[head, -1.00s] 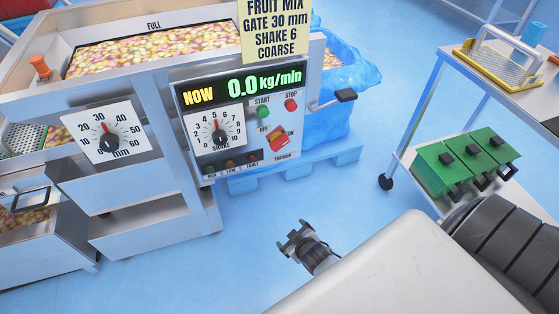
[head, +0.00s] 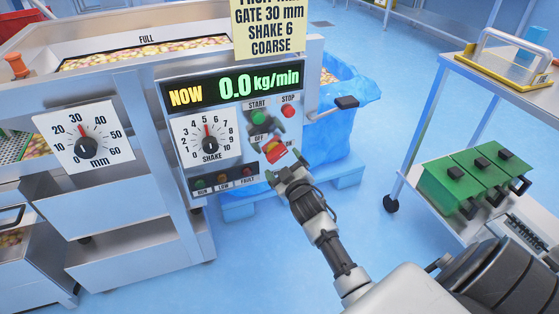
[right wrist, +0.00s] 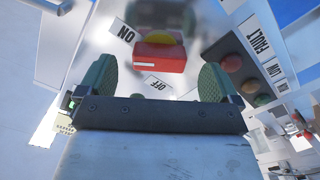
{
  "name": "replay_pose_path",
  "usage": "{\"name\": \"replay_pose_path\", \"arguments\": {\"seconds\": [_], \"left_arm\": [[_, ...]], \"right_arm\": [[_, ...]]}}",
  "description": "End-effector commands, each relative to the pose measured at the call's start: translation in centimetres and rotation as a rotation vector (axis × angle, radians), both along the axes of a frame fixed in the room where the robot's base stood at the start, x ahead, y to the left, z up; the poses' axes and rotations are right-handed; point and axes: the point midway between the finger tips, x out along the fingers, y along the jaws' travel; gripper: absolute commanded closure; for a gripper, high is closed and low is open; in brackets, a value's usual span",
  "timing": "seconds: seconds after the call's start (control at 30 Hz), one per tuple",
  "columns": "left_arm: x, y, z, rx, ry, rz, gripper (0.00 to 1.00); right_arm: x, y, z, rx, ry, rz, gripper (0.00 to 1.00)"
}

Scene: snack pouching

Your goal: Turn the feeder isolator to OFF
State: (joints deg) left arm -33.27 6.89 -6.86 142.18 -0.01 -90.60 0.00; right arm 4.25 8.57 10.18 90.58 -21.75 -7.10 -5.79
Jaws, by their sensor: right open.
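The feeder isolator (head: 274,151) is a red and yellow rotary switch at the lower right of the feeder's control panel, with OFF and ON labels beside it. I cannot tell clearly which label its handle points to. My right gripper (head: 283,163) is at the panel just in front of the isolator and partly covers the labels. In the right wrist view the red handle (right wrist: 158,58) shows beyond and between the two spread green-padded fingers of the open gripper (right wrist: 158,80). Contact is not visible. My left gripper is not in view.
The green START button (head: 259,118) and red STOP button (head: 288,111) sit just above the isolator. The shake dial (head: 208,141) is to its left. A cart (head: 399,178) with green boxes stands right.

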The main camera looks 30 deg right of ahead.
Motion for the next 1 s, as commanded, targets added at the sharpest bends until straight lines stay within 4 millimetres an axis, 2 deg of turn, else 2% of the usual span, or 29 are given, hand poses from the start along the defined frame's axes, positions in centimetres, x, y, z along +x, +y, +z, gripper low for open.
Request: {"name": "replay_pose_path", "arguments": {"seconds": [0.1,0.23,0.6,0.67,0.93,1.0], "left_arm": [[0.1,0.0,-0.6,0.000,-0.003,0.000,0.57],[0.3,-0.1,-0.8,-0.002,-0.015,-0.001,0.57],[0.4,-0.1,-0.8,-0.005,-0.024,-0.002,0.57],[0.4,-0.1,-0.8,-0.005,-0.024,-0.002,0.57],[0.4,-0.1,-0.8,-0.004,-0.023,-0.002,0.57],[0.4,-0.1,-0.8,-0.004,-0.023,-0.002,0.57]], "right_arm": [[1.9,-0.5,-0.1,0.000,-0.001,0.001,0.06],[3.2,-0.7,-0.1,0.001,0.000,0.000,0.06],[3.7,-0.9,0.0,0.001,0.001,0.000,0.06],[3.7,-0.9,0.0,0.001,0.001,0.000,0.14],[3.7,-0.9,0.0,0.001,0.001,0.000,0.55],[3.7,-0.9,-0.1,0.000,0.001,0.000,0.56]]}}
